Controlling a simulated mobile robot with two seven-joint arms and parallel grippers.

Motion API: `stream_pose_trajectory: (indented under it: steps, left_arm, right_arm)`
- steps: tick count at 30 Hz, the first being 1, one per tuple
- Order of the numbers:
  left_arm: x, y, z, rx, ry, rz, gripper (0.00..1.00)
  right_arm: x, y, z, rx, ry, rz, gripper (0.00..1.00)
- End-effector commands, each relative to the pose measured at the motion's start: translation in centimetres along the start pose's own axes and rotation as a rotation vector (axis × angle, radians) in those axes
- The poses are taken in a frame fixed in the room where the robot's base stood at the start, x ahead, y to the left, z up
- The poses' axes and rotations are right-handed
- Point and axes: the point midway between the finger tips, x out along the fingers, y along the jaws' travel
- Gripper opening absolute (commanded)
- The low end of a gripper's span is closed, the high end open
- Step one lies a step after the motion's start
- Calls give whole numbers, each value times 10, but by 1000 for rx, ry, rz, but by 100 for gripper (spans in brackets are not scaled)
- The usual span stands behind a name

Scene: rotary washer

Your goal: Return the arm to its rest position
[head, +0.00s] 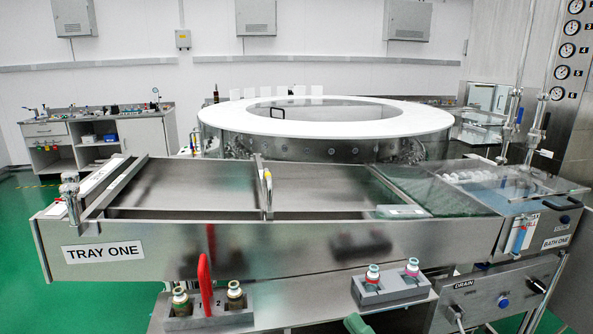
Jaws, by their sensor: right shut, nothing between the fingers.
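I cannot make out either of my arms or grippers in the head view. A long steel trough marked TRAY ONE (200,250) fills the front of the view. A steel tap (71,196) stands at its left end, and a thin upright fitting (265,188) stands near its middle. A clear sheet (440,190) covers the right part. A water-filled basin marked BATH ONE (560,205) adjoins the trough on the right.
A drain panel (500,298) is at the lower right. A large white-topped ring (240,125) stands behind. Green floor (25,270) is clear at left.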

Motion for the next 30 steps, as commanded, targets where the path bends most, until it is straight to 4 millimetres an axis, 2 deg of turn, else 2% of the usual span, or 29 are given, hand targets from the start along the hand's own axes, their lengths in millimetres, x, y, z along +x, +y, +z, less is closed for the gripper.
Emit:
stream_pose_trajectory:
  steps: [1, 5, 10, 15, 18, 21, 25, 30]
  left_arm:
    - [-1, -1, -5, 2, 8, -1, 51]
    - [-2, -2, -11, 4, 19, -3, 51]
    - [-4, -3, -19, 7, 34, -5, 51]
    - [-5, -4, -26, 10, 47, -7, 51]
    - [-6, -4, -30, 12, 54, -8, 51]
    - [-6, -5, -32, 13, 58, -9, 51]
    - [-6, -5, -33, 14, 61, -9, 51]
    - [-6, -5, -33, 14, 60, -9, 51]
  right_arm:
    - [-20, -18, 7, 108, -90, -50, 0]
    - [-79, -64, 20, 380, -323, -163, 0]
    - [-172, -120, 16, 712, -650, -291, 0]
    - [-272, -160, -12, 992, -974, -386, 0]
    - [-326, -173, -34, 1123, -1149, -424, 0]
    - [-367, -180, -57, 1221, -1290, -448, 0]
    - [-400, -183, -76, 1293, -1406, -464, 0]
    - [-413, -184, -84, 1322, -1455, -469, 0]
